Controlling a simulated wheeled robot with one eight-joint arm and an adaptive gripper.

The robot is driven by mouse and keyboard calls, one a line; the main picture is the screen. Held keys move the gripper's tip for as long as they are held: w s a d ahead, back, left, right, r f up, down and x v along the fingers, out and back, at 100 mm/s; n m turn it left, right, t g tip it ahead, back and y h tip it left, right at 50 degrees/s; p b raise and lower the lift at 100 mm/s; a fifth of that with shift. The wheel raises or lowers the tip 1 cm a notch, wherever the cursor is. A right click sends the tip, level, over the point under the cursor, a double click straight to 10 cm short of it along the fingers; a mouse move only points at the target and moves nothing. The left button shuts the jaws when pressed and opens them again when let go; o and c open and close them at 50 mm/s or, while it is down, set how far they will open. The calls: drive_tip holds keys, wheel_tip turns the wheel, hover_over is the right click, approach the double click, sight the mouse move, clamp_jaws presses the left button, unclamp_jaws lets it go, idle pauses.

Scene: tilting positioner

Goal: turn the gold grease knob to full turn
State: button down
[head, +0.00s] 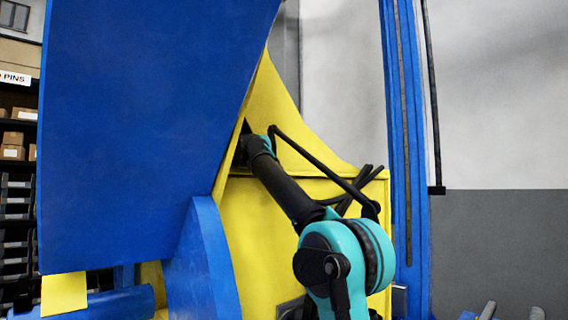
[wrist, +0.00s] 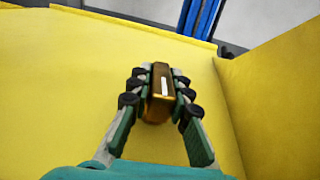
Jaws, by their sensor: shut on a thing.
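The gold grease knob (wrist: 158,100) shows in the wrist view as a small gold block standing out from a yellow panel (wrist: 60,90). A pale line runs along its front face. My gripper (wrist: 160,95) has its two fingers on either side of the knob, shut on it. In the head view my arm reaches in beside the yellow housing (head: 300,240). The gripper end and the knob are hidden there behind the large blue plate (head: 150,110). I cannot tell the knob's turn from a mark or scale.
A second yellow wall (wrist: 275,95) stands close on the right in the wrist view. The tilted blue plate overhangs my arm's left side. A blue column (head: 405,150) rises to the right. Shelves with boxes (head: 15,145) stand at far left.

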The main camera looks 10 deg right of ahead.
drive_tip(key=shift+m+g+h, duration=0.6)
drive_tip(key=shift+g+h, duration=0.1)
drive_tip(key=c, duration=1.4)
unclamp_jaws()
drive_tip(key=v, duration=0.7)
drive_tip(key=shift+a, duration=0.25)
drive_tip(key=shift+o, duration=0.6)
